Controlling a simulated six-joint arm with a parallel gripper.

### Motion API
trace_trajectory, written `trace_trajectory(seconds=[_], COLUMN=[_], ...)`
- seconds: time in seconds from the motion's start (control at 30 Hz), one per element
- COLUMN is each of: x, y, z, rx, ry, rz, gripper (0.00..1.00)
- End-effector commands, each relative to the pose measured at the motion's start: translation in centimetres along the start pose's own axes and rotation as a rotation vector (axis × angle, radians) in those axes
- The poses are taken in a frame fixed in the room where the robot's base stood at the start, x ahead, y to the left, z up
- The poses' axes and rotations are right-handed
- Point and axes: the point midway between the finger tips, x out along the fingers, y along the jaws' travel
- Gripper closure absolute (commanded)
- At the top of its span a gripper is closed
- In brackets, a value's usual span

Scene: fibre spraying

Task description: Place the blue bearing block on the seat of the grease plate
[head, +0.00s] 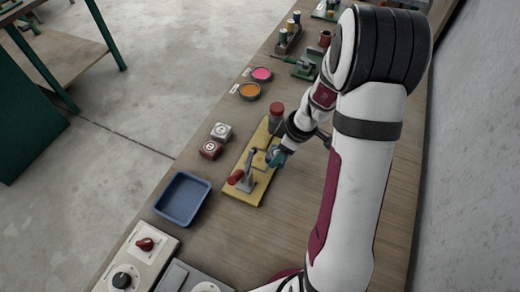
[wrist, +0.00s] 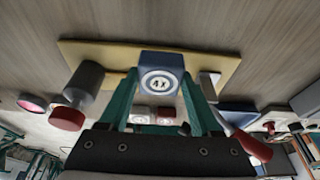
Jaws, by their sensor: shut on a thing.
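In the head view my gripper (head: 275,157) is over the middle of the yellow grease plate (head: 245,188), and the block is mostly hidden by the fingers. The plate also shows behind the block in the wrist view (wrist: 110,54). I cannot tell whether the block touches the plate; its seat is hidden.
A red-handled lever (head: 237,177) stands at the plate's near end and a red-capped grey cylinder (head: 276,120) at its far end. A white block (head: 221,131), a red block (head: 210,149) and a blue tray (head: 183,198) lie to the left. Bare bench lies right of the plate.

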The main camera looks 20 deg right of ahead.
Motion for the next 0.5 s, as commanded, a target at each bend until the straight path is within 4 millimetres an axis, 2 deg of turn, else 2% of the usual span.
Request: trace_trajectory(seconds=[0.3, 0.5], x=[4.4, 4.9], y=[-0.1, 0.1], z=[-3.8, -4.1], rx=[0.0, 0.002], ry=[-0.001, 0.0], rz=[-0.001, 0.003], gripper=[1.0, 1.0])
